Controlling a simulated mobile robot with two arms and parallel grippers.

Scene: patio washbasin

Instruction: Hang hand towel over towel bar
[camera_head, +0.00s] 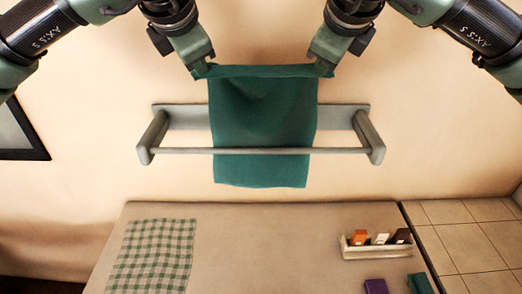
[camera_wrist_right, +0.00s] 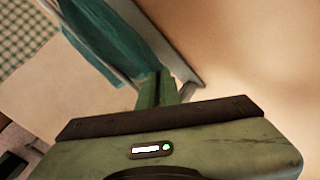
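The dark green hand towel (camera_head: 262,115) hangs spread out from its top edge, held at both top corners. My left gripper (camera_head: 205,70) is shut on its top left corner and my right gripper (camera_head: 324,69) is shut on its top right corner. The grey towel bar (camera_head: 340,150) crosses in front of the towel's lower part; the towel covers the middle of the wall plate behind. The towel's bottom edge is below the bar, its top edge above it. In the right wrist view the towel (camera_wrist_right: 110,42) stretches away from the closed fingers (camera_wrist_right: 157,90).
A counter (camera_head: 270,250) lies below the bar. On it are a green checked cloth (camera_head: 152,255) at left and a small tray (camera_head: 375,251) of bottles at right. Purple (camera_head: 376,286) and green (camera_head: 420,284) items lie near it. A dark frame (camera_head: 20,135) is at far left.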

